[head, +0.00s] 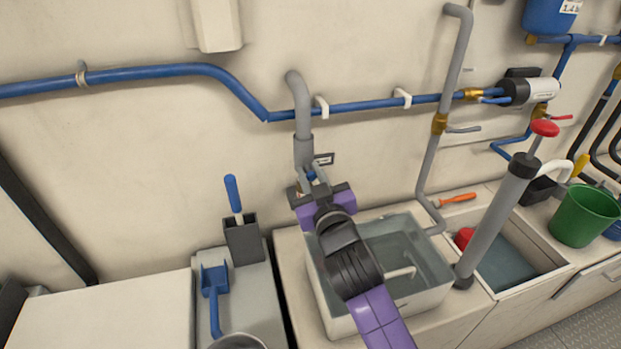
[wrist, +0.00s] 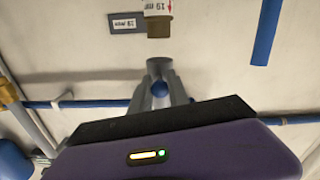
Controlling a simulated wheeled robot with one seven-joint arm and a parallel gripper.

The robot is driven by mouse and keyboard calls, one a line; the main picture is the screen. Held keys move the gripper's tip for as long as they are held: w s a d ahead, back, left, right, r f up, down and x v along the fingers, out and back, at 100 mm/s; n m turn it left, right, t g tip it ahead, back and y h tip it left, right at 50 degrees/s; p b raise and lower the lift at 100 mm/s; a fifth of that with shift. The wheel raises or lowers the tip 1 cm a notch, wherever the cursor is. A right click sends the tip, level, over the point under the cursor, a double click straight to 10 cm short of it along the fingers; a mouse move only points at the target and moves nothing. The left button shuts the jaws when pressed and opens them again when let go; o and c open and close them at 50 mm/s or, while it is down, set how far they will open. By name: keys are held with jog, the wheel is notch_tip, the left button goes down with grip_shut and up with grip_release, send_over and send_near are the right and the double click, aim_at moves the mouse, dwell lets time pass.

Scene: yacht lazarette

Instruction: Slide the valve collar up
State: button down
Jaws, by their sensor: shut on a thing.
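My gripper (head: 311,180) is at the wall beneath the hanging grey pipe (head: 303,151), whose wider lower end meets the fingers. That view looks upside down. A brass end (wrist: 159,28) with a white "19 mm" label stands apart from the fingertips there. Most of the collar is hidden by the fingers, and my wrist blocks what lies below in the head view.
A dark label plate (head: 324,158) is on the wall close to the right of the fingers. A blue pipe (head: 370,105) runs across above. A water-filled basin (head: 322,293) lies beneath my arm. A grey holder (head: 243,240) stands left, and a grey pump (head: 497,215) stands right.

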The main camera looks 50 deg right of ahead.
jog(key=shift+r, duration=0.15)
jog(key=c, duration=1.5)
grip_release()
jog(key=b+v, duration=0.2)
jog(key=v, duration=0.4)
jog(key=shift+s+a, duration=0.2)
jog(key=shift+s, duration=0.05)
jog(key=shift+s+a, duration=0.35)
jog(key=shift+s, duration=0.15)
